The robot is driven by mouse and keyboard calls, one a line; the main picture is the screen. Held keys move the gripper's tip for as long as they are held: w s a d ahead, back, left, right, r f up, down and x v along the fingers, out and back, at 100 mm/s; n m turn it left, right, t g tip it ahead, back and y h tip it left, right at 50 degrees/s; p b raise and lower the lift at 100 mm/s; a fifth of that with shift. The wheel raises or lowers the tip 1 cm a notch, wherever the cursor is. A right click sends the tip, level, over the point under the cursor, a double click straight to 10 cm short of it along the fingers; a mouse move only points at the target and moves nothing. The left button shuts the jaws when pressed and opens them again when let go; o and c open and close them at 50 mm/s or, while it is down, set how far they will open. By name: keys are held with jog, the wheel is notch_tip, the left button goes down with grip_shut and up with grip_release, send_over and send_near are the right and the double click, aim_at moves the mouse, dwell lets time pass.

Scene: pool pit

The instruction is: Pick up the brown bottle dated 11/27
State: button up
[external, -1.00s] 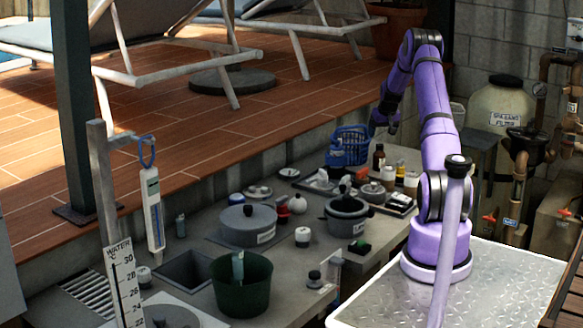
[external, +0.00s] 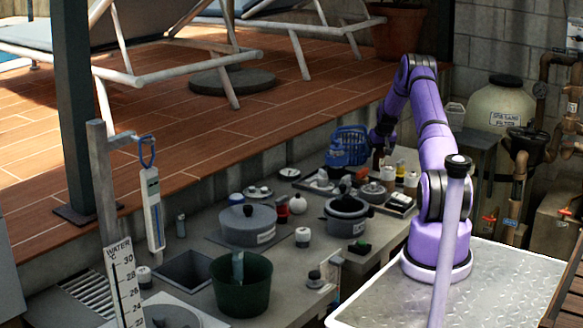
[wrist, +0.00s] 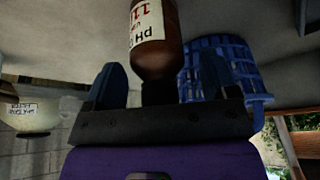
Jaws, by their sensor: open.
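The brown bottle (wrist: 153,58) with a white label appears upside down in the wrist view, its neck towards my gripper (wrist: 160,78). The label shows "pH" and part of a number starting with 11; the rest is cut off, so the full date cannot be read. The gripper's two dark fingers are apart, one on each side of the bottle's neck, with visible gaps. In the external view, my gripper (external: 380,141) is just above the bottle (external: 377,160), which stands upright on the counter and is partly hidden by the gripper.
A blue basket (external: 347,147) stands close beside the bottle and also shows behind a finger in the wrist view (wrist: 205,62).

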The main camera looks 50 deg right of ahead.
jog(key=shift+w+d+f, duration=0.1)
jog(key=shift+f, duration=0.2)
jog(key=shift+c, duration=0.5)
jog(key=c, duration=1)
jog(key=shift+o, duration=0.2)
jog(key=shift+r, duration=0.15)
notch_tip(320, 180, up, 10)
jog(key=shift+f, duration=0.1)
